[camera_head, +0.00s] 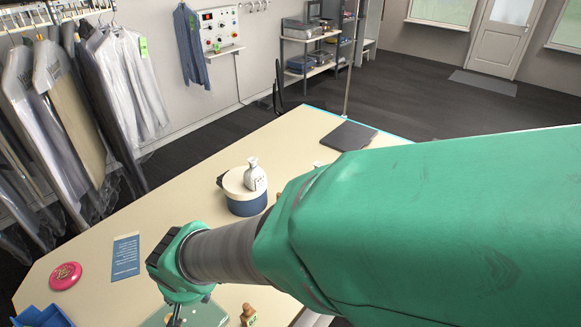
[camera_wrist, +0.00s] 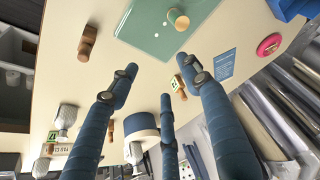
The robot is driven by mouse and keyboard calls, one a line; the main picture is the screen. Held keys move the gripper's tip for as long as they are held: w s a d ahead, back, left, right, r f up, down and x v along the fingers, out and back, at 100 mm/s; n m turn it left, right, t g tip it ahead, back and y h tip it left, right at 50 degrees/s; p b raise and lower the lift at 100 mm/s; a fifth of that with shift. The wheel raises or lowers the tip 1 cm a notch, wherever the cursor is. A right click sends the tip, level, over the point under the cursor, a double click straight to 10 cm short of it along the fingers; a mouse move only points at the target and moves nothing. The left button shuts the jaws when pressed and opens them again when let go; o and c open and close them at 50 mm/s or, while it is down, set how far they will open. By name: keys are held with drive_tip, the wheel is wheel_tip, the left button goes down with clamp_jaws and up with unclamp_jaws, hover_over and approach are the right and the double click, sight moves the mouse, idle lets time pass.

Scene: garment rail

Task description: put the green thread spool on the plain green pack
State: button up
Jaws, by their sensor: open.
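The plain green pack (camera_wrist: 140,28) lies flat on the table in the wrist view. The spool (camera_wrist: 180,20), with a round wooden end and a pale green edge, appears to stand on the pack; whether it touches it is hard to tell. In the head view, part of the pack (camera_head: 208,316) shows at the bottom edge, and the spool is not visible there. My gripper (camera_wrist: 160,85) has its dark blue fingers spread and empty, apart from the spool in the wrist view. In the head view my gripper (camera_head: 177,310) is over the pack, its fingers mostly cut off.
A wooden stamp (camera_head: 249,315) stands right of the pack. A blue card (camera_head: 125,257), a pink disc (camera_head: 65,275) and a blue tray (camera_head: 42,317) lie to the left. The table's far part is mostly clear.

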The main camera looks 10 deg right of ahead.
drive_tip(key=w+d+r+m, duration=0.1)
drive_tip(key=d+r, duration=0.3)
drive_tip(key=d, duration=0.3)
drive_tip(key=w+d+r+m+t+h, duration=0.1)
drive_tip(key=d+r, duration=0.3)
drive_tip(key=d, duration=0.4)
drive_tip(key=w+d+r+m, duration=0.1)
drive_tip(key=w+d+r, duration=0.1)
drive_tip(key=d+r, duration=0.35)
drive_tip(key=s+d+r+m+h, duration=0.1)
drive_tip(key=s+d, duration=0.4)
drive_tip(key=d, duration=0.5)
drive_tip(key=s+d+r+m, duration=0.2)
drive_tip(key=s+d+r, duration=0.3)
drive_tip(key=d, duration=0.5)
drive_tip(key=shift+s+m+t+h, duration=0.4)
drive_tip(key=shift+s, duration=0.3)
drive_tip(key=shift+d+f, duration=0.1)
drive_tip(key=shift+f, duration=0.1)
wheel_tip(320, 180, down, 5)
drive_tip(key=b, duration=0.5)
drive_tip(key=shift+r, duration=0.15)
